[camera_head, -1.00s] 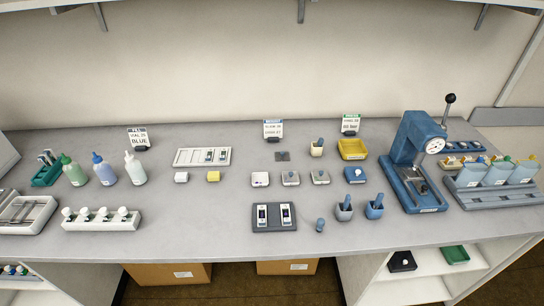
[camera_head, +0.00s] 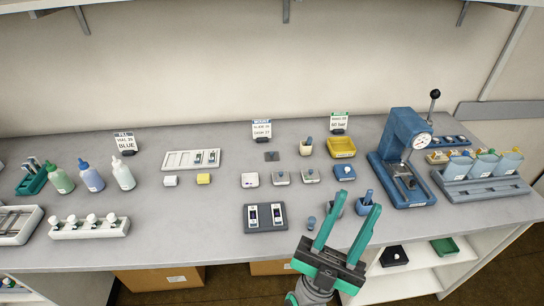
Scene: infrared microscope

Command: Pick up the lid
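Several small square pieces that look like lidded boxes stand in a row at mid-table: a white one (camera_head: 250,180), a grey one with a knob (camera_head: 281,178), another grey one with a knob (camera_head: 310,176) and a blue one with a light top (camera_head: 344,172). I cannot tell which of them bears the lid meant. My gripper (camera_head: 350,200) has two green fingers, spread apart with nothing held between them. It is over the front edge of the table, in front of the row, and partly hides a mortar.
A blue mortar with a pestle (camera_head: 366,202) stands close to the right finger. A dark tray with two slides (camera_head: 265,219) lies to the left. A blue press (camera_head: 402,160) rises at the right. A yellow tray (camera_head: 341,148) sits behind the row.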

